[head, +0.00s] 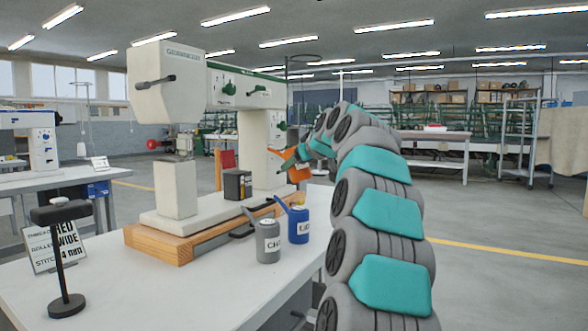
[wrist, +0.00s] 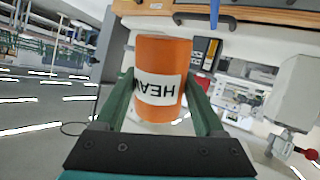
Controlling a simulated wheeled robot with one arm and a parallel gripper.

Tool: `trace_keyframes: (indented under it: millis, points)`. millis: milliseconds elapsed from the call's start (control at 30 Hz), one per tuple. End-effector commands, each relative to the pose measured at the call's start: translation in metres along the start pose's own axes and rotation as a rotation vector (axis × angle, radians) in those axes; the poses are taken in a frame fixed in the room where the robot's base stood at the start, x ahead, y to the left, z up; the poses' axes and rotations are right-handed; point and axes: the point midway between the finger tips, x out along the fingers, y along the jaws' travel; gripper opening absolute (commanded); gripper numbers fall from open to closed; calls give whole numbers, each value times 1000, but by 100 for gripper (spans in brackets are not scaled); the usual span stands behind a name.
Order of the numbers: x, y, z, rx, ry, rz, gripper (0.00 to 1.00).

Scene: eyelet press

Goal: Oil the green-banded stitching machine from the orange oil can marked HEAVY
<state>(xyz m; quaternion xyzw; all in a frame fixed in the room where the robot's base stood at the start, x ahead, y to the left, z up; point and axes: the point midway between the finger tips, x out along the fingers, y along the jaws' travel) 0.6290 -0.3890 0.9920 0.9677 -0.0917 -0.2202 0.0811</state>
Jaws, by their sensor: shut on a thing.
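The stitching machine (head: 245,88) is white with a green band along its arm and stands on a wooden base on the white table in the head view. My gripper (wrist: 158,78) is shut on the orange oil can (wrist: 165,52); green fingers press its sides. The can's white label reads "HEA" and a partly hidden letter, upside down in the wrist view. In the head view the orange can (head: 298,173) shows in part beside the machine's right-hand column, held above the table. My arm partly covers it.
A grey can (head: 268,243) and a blue can (head: 298,226) stand at the wooden base's front. A dark box (head: 237,184) sits on the machine bed. A black stand (head: 64,260) and a sign card (head: 52,245) are at the left. The table's front middle is clear.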

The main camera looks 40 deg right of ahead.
Motion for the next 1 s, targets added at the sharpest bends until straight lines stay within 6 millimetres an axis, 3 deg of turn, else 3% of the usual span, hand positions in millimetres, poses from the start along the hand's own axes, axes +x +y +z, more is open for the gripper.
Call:
trace_keyframes:
  millis: [267,1000]
  points:
    - [9,-5,11,72,112,-9,31]
    - [23,-13,12,195,319,-20,31]
